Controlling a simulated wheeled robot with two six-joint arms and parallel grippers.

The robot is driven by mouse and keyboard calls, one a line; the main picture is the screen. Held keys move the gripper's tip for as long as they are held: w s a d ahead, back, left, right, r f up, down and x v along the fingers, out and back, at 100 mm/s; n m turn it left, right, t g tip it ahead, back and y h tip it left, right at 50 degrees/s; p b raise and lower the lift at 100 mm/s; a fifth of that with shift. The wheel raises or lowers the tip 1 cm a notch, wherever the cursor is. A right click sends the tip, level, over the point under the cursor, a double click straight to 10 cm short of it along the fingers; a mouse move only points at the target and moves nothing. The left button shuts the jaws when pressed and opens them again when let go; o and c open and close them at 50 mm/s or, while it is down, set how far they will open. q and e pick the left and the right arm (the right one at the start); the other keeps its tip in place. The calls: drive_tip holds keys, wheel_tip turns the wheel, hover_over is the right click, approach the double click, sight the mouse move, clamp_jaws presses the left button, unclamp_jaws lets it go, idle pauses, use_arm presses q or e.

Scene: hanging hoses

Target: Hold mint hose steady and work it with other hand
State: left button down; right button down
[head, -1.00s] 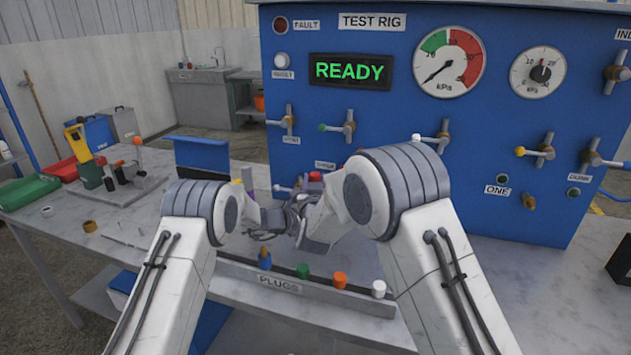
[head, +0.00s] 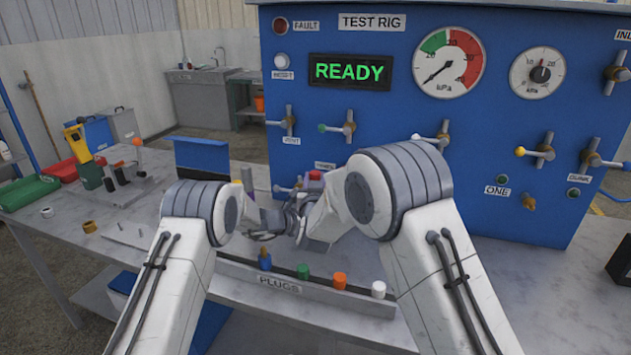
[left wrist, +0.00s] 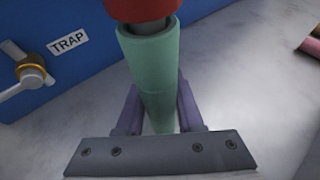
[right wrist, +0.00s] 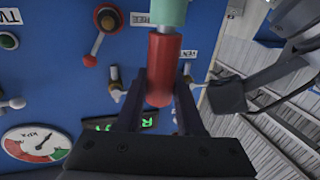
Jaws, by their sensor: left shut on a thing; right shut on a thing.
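The mint hose (left wrist: 160,85) stands between the fingers of my left gripper (left wrist: 157,98), which is shut on it just below its open end. A red plug (right wrist: 161,72) is shut in my right gripper (right wrist: 161,88). The plug is in line with the hose end, which shows against it in the right wrist view (right wrist: 168,12). In the left wrist view a short grey stem (left wrist: 150,27) shows between the red plug (left wrist: 143,8) and the hose mouth; how deep it sits is hidden. In the head view both grippers meet at mid-bench, and my arms hide the hose.
The blue test rig (head: 440,120), with valves and gauges, stands close behind the grippers. A plug rack (head: 320,297) with blue, green, orange and white plugs is in front. A green tray (head: 25,192) and tools are at the left. The bench between has free room.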

drive_tip(key=shift+r, duration=0.45)
drive_tip(key=shift+r, duration=2.5)
drive_tip(key=shift+r, duration=0.15)
drive_tip(key=shift+r, duration=1.35)
use_arm(q)
drive_tip(key=shift+c, duration=2.3)
unclamp_jaws()
